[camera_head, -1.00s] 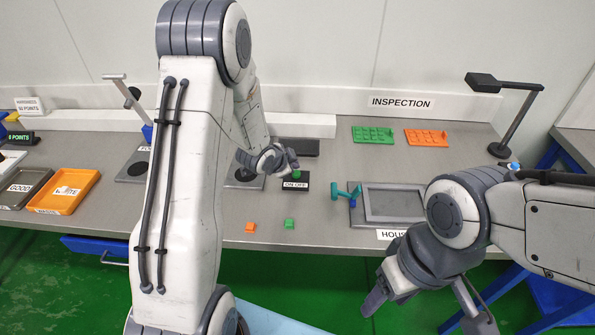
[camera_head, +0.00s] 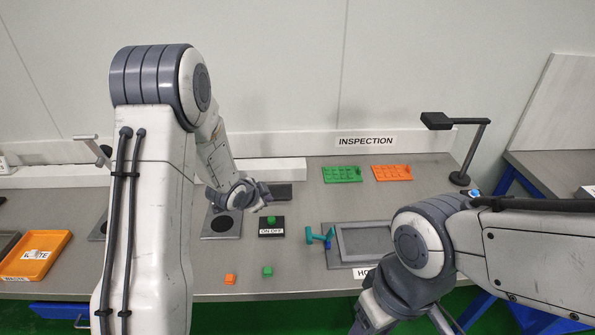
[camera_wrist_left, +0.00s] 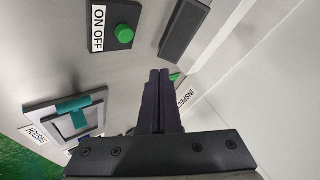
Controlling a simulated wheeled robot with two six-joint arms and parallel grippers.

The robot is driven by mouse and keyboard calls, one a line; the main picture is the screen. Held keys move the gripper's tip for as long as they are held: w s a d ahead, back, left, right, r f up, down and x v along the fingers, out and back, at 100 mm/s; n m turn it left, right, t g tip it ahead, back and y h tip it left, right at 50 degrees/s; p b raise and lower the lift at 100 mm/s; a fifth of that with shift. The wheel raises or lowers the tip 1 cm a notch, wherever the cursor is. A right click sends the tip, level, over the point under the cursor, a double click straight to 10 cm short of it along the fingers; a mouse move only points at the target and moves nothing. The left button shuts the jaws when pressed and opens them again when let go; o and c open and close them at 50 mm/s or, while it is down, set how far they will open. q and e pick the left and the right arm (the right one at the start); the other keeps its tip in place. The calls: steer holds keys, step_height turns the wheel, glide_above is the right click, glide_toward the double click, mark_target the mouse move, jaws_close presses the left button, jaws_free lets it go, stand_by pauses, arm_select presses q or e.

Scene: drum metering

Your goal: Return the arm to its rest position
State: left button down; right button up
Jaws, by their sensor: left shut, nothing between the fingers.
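My left arm comes down on the left side of the head view. Its left gripper (camera_head: 262,200) is above and slightly behind the green button (camera_head: 271,220) of the dark ON OFF box (camera_head: 271,232). In the left wrist view the left gripper (camera_wrist_left: 160,75) has both fingers together with nothing between them, apart from the green button (camera_wrist_left: 124,34). My right arm enters from the right. Its right gripper (camera_head: 405,322) hangs at the bottom edge in front of the table, fingers spread apart and partly cut off, with nothing seen between them.
A framed HOUSING fixture (camera_head: 366,258) with a teal part (camera_head: 320,237) lies right of the button box. Green (camera_head: 342,175) and orange (camera_head: 392,173) trays, and a lamp (camera_head: 461,179), stand behind.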

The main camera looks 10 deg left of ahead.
arm_select(q)
steer(key=s+d+r+n+g, duration=0.1)
steer(key=s+d+r+g, duration=0.3)
steer(key=s+d, duration=0.55)
steer(key=s+d+r+n+g, duration=0.2)
steer(key=s+d+r, duration=0.4)
steer(key=s, duration=0.6)
steer(key=s+d+r+g, duration=0.1)
steer(key=s+d+g, duration=0.2)
steer(key=s, duration=1.1)
steer(key=shift+r, duration=0.25)
